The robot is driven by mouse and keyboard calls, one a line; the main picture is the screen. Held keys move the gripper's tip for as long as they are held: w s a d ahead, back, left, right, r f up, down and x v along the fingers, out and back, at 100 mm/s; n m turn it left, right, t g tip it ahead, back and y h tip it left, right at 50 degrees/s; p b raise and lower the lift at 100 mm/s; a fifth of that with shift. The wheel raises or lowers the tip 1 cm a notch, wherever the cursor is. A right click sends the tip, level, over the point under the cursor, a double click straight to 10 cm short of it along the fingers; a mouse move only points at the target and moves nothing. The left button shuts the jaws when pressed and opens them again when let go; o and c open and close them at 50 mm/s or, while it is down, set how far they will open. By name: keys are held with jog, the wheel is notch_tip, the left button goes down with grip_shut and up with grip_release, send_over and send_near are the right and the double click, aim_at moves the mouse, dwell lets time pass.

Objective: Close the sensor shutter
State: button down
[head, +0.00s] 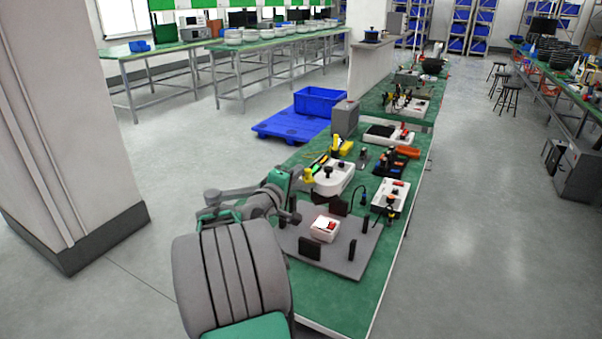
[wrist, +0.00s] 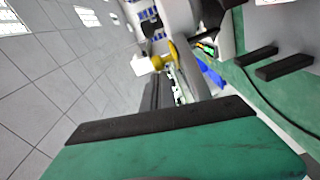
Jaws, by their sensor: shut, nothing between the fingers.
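A small white box (head: 325,229) with a red and dark part on top sits on a grey plate (head: 345,262) on the green bench in the head view. It may carry the sensor shutter, but the shutter is too small to make out. My gripper (head: 293,212) is at the plate's left edge, left of the box and apart from it. It is small and partly lost among the arm links; it is shut and holds nothing. I cannot identify the shutter in the wrist view.
Upright black blocks (head: 310,248) stand around the white box. Behind are a rounded white device (head: 333,179), a white tray (head: 391,196) and a grey box (head: 345,118). A blue crate (head: 317,101) rests on a blue pallet left of the bench.

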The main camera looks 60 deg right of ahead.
jog(key=shift+s+f, duration=0.1)
jog(key=shift+s, duration=0.15)
